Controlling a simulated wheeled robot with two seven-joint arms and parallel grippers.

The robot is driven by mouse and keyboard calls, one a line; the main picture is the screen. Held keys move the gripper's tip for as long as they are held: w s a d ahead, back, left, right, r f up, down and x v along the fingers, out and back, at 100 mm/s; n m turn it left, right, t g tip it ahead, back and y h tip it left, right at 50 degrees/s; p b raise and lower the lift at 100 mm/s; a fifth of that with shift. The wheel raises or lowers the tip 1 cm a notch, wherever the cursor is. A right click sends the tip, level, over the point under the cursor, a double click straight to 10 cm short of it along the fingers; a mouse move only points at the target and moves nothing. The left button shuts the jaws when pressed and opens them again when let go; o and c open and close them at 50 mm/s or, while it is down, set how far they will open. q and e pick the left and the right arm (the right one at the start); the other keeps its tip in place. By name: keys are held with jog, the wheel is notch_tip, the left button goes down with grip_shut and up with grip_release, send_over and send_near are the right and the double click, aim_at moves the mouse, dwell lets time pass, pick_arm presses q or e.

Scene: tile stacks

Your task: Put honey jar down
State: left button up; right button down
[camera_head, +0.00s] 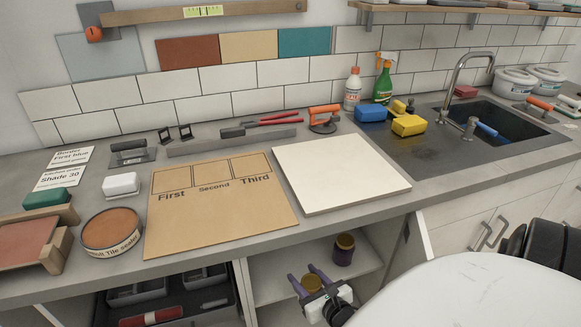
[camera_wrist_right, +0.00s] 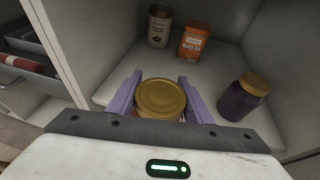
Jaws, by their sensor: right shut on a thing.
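The honey jar (camera_wrist_right: 162,98), with a round gold lid, is between the two purple fingers of my right gripper (camera_wrist_right: 162,92). The gripper is shut on it, and the lid faces the wrist camera. Most of its body is hidden under the lid. In the head view, the jar's lid (camera_head: 312,283) and the right gripper (camera_head: 312,275) are low in the open cabinet below the counter. I cannot tell if the jar touches the shelf (camera_wrist_right: 125,75). My left gripper is not in view.
A dark jar with a gold lid (camera_wrist_right: 244,97) stands right of the held jar. A cocoa tin (camera_wrist_right: 160,26) and an orange tea box (camera_wrist_right: 195,41) stand at the back. Cabinet walls flank the shelf. An open drawer (camera_head: 165,300) is to the left.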

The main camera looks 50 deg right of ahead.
pick_arm(q)
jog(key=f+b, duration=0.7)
jog(key=b, duration=0.1)
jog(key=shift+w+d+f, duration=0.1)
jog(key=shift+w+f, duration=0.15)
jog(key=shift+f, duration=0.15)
pick_arm(e)
jog(key=r+x, duration=0.1)
jog(key=x, duration=0.9)
jog(key=w+r+x, duration=0.1)
jog(key=x, duration=0.5)
jog(key=shift+r, duration=0.3)
pick_arm(q)
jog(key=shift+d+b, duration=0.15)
jog(key=shift+b, duration=0.15)
pick_arm(e)
jog(key=shift+d+f, duration=0.1)
jog(key=shift+f, duration=0.15)
jog(key=shift+r, duration=0.1)
jog(key=c, duration=0.9)
grip_release()
jog(key=shift+s+f, duration=0.1)
jog(key=shift+f, duration=0.2)
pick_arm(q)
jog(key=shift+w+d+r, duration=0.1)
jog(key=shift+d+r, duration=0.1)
